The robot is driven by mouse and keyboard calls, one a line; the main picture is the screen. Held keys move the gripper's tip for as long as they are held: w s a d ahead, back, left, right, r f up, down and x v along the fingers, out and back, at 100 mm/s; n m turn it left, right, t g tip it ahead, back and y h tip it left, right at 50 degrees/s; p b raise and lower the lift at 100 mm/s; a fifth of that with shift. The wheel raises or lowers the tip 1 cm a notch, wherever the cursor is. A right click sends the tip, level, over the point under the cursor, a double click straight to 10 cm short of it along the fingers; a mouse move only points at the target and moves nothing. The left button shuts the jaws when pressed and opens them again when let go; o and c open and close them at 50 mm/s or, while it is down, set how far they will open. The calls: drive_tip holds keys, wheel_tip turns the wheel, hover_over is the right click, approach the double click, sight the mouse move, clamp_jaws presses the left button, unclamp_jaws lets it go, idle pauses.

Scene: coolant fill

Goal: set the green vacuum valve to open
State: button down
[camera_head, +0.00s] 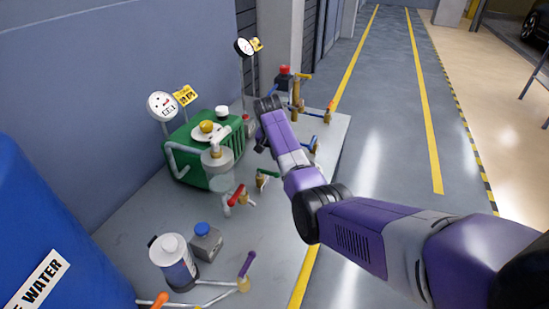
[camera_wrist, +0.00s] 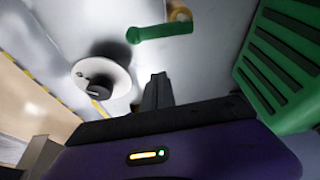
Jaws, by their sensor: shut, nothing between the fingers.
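The green valve handle (camera_head: 266,180) lies on the grey bench, with a brass body beside it, just left of my arm in the head view. In the wrist view the green handle (camera_wrist: 160,32) lies across the top, its right end at the brass fitting (camera_wrist: 180,12). My gripper (camera_wrist: 157,88) is shut and empty, its fingertips apart from the handle and below it in the picture. In the head view my forearm hides most of the gripper, so its gap to the handle cannot be judged there.
The green machine (camera_head: 190,158) stands left of my arm; its ribbed side (camera_wrist: 285,60) fills the wrist view's right. A red valve handle (camera_head: 237,195) is close to the green one. A white disc with a black knob (camera_wrist: 98,85) is near my fingers. Open floor lies right.

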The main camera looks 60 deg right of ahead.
drive_tip(key=b+v, duration=0.1)
drive_tip(key=v, duration=0.8)
drive_tip(key=shift+a, duration=0.35)
